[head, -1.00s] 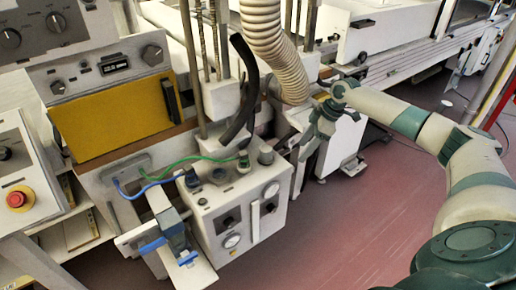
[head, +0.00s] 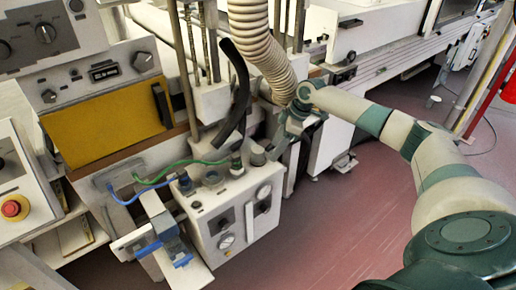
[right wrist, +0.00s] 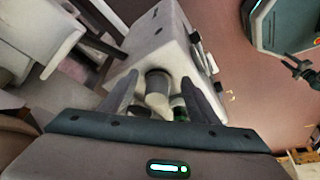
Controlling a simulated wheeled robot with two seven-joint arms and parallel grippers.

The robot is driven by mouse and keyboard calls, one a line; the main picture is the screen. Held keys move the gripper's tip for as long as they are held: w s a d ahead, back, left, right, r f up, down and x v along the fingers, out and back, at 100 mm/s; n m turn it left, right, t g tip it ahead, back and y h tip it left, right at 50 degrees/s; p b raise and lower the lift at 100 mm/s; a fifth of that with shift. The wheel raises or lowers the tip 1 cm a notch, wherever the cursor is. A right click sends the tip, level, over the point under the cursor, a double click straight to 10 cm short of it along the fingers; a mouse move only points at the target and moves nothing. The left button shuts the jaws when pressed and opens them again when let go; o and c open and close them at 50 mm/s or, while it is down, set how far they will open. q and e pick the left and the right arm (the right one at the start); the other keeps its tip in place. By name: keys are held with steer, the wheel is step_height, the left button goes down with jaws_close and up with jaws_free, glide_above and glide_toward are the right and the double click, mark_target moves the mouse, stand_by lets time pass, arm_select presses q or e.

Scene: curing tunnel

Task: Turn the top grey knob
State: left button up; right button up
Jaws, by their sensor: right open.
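The grey knob (head: 257,155) stands on top of the white control box (head: 240,222), at its back right corner. In the right wrist view the round grey knob (right wrist: 158,84) lies between the two fingers, with a visible gap on either side. My right gripper (head: 274,150) is open and reaches down from the right, close beside the knob in the head view. Its fingers (right wrist: 160,78) point toward the box top. Contact with the knob cannot be made out. My left gripper is not in view.
Blue and green hoses (head: 153,181) run to fittings on the box top beside the knob. A ribbed duct (head: 262,50) and a black hose (head: 237,100) hang behind. A blue-handled fixture (head: 165,228) stands to the left. The red floor (head: 350,230) is clear at right.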

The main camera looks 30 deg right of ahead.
mark_target(258, 150)
steer(key=w+a, duration=0.1)
steer(key=a, duration=0.1)
steer(key=w+a+p, duration=0.1)
steer(key=w+a, duration=0.1)
steer(key=shift+w+a+r+p, duration=0.1)
steer(key=shift+w+a+p, duration=0.15)
steer(key=shift+w+p, duration=0.05)
steer(key=shift+p+x, duration=0.5)
steer(key=shift+x, duration=0.5)
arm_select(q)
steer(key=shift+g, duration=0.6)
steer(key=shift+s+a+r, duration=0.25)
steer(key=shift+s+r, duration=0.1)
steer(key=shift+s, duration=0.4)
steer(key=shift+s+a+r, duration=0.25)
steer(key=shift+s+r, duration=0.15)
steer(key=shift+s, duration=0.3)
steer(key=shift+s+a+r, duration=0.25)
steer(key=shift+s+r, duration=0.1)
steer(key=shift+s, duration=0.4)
arm_select(e)
steer(key=shift+f, duration=0.65)
